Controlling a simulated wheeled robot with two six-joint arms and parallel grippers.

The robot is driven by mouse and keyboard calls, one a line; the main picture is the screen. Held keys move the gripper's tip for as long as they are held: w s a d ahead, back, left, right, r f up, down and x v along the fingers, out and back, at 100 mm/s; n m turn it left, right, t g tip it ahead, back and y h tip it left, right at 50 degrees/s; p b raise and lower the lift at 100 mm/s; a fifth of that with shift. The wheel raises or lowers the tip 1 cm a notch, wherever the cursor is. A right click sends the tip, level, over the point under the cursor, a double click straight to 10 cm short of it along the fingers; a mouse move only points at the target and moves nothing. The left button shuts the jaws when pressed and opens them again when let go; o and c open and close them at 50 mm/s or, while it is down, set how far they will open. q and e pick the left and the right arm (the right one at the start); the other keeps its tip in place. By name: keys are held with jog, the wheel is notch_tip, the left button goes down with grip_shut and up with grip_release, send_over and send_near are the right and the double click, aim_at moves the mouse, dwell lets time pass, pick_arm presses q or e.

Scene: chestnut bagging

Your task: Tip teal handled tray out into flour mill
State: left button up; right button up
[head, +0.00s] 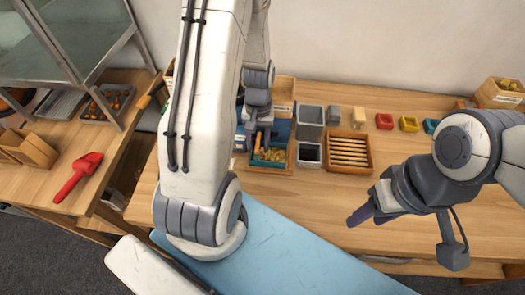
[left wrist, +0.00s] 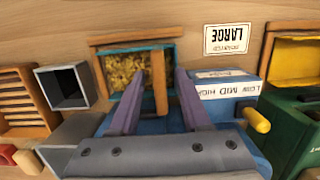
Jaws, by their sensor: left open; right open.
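The teal tray (head: 283,156) holds yellowish pieces and sits inside a wooden frame at the centre-left of the table. It also shows in the left wrist view (left wrist: 170,48), with its wooden handle (left wrist: 158,82) pointing towards me. My left gripper (left wrist: 159,74) is open, with one purple finger on each side of the handle; contact is unclear. A blue machine marked LOW, MID, HIGH (left wrist: 226,88), apparently the flour mill, stands right beside the tray; its opening is not clear. My right gripper (head: 360,216) is open and empty above the table's right front.
Grey bins (head: 310,115) and a slatted wooden rack (head: 348,152) stand right of the tray. Small red (head: 384,121) and yellow (head: 409,124) containers sit further right. A red scoop (head: 78,176) lies on the left table. The front right tabletop is clear.

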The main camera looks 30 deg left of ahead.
pick_arm(q)
grip_shut()
jog(key=shift+r+p, duration=2.35)
jog(key=shift+r, duration=0.2)
